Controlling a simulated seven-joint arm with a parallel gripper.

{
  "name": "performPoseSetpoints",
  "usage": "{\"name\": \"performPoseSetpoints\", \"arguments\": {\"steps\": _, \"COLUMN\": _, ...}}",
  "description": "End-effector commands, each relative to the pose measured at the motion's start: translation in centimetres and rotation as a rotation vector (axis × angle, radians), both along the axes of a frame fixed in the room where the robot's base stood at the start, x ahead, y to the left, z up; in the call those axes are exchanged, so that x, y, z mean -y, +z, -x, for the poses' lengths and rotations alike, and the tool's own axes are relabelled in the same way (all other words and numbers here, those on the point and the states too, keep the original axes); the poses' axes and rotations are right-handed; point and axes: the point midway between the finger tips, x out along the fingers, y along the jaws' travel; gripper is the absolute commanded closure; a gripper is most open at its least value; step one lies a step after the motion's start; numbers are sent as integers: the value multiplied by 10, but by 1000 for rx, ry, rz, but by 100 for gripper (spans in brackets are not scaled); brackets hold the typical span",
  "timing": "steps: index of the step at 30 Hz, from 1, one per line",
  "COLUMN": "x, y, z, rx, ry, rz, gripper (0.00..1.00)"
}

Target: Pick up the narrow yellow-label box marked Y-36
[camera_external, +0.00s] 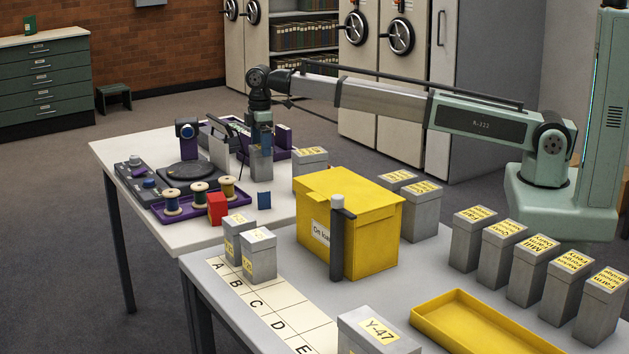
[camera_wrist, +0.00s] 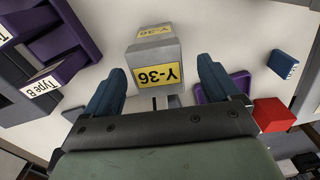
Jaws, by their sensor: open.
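The narrow grey box with yellow Y-36 labels (camera_wrist: 155,55) shows in the wrist view, its lettering upside down. It appears between and slightly beyond my gripper's two blue fingers (camera_wrist: 162,82), with a gap on each side. My gripper is open and empty. In the external view my gripper (camera_external: 261,143) is low over the far white table, at a grey box (camera_external: 262,168) standing there. Its label cannot be read in that view, and the fingers partly hide its top.
Purple trays (camera_external: 283,138) stand close behind my gripper, and one marked Type B (camera_wrist: 55,82) shows in the wrist view. A red block (camera_external: 217,208) and a blue block (camera_external: 264,200) are nearby. A large yellow box (camera_external: 365,240) stands on the nearer table.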

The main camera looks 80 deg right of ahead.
Motion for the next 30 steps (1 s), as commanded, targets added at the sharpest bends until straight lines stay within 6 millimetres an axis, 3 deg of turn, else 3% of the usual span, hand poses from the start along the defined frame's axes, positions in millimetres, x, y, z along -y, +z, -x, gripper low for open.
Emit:
{"name": "performPoseSetpoints", "arguments": {"steps": 8, "x": 0, "y": -16, "z": 0, "rx": -1, "ry": 0, "rz": 0, "gripper": 11}}
{"name": "performPoseSetpoints", "arguments": {"steps": 18, "x": 2, "y": -56, "z": -1, "rx": 1, "ry": -1, "rz": -1, "gripper": 11}}
{"name": "performPoseSetpoints", "arguments": {"steps": 26, "x": 2, "y": -59, "z": -2, "rx": 2, "ry": -1, "rz": -1, "gripper": 11}}
{"name": "performPoseSetpoints", "arguments": {"steps": 30, "x": 2, "y": -59, "z": -2, "rx": 2, "ry": -1, "rz": -1, "gripper": 24}}
